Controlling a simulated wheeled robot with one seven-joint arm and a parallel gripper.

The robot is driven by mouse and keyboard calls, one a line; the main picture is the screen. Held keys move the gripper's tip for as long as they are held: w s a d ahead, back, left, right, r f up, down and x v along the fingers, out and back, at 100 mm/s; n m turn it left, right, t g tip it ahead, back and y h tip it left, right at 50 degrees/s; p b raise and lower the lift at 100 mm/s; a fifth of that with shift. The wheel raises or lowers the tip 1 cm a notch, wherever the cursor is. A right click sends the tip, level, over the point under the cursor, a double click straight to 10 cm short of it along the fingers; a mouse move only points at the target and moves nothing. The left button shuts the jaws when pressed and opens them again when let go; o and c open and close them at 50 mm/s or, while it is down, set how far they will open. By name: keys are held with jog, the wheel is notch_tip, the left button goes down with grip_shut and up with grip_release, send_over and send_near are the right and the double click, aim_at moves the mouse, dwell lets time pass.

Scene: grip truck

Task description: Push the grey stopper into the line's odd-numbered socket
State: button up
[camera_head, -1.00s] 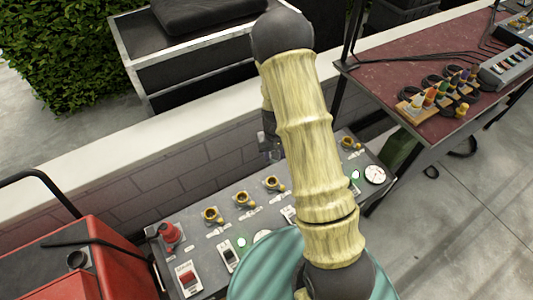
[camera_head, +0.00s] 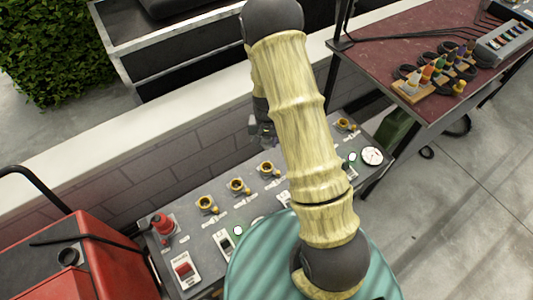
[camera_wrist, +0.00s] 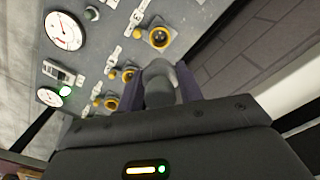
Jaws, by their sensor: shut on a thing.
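The grey stopper (camera_wrist: 160,84) is between the fingers of my gripper (camera_wrist: 161,88) in the wrist view, and my gripper is shut on it. In the head view my gripper (camera_head: 262,130) is mostly hidden behind my arm, above the back edge of the grey control panel (camera_head: 192,250). A row of brass sockets runs along the panel: three on the left (camera_head: 206,204), (camera_head: 239,186), (camera_head: 268,169) and one at the right (camera_head: 344,125). The wrist view shows a yellow-rimmed socket (camera_wrist: 159,38) beyond the stopper, apart from it. The socket labels are too small to read.
The panel also carries a red knob (camera_head: 163,224), a red switch (camera_head: 183,268) and a white dial (camera_head: 371,156). A brick wall (camera_head: 150,178) stands right behind it. A red case (camera_head: 105,270) is at left, a dark red table (camera_head: 390,50) at right.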

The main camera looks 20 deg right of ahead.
aim_at(267, 148)
notch_tip(267, 148, down, 5)
jog(key=m+b, duration=0.3)
jog(key=m, duration=0.1)
jog(key=shift+r+m, duration=0.15)
jog(key=shift+m, duration=0.15)
jog(key=shift+f+m+b, duration=0.35)
jog(key=shift+f+m, duration=0.15)
jog(key=shift+m, duration=0.7)
jog(key=shift+f, duration=0.15)
jog(key=shift+f+b, duration=2.05)
jog(key=shift+f, duration=0.35)
jog(key=shift+s+f, duration=0.1)
jog(key=shift+f, duration=0.35)
jog(key=shift+f, duration=0.3)
jog(key=shift+w, duration=0.2)
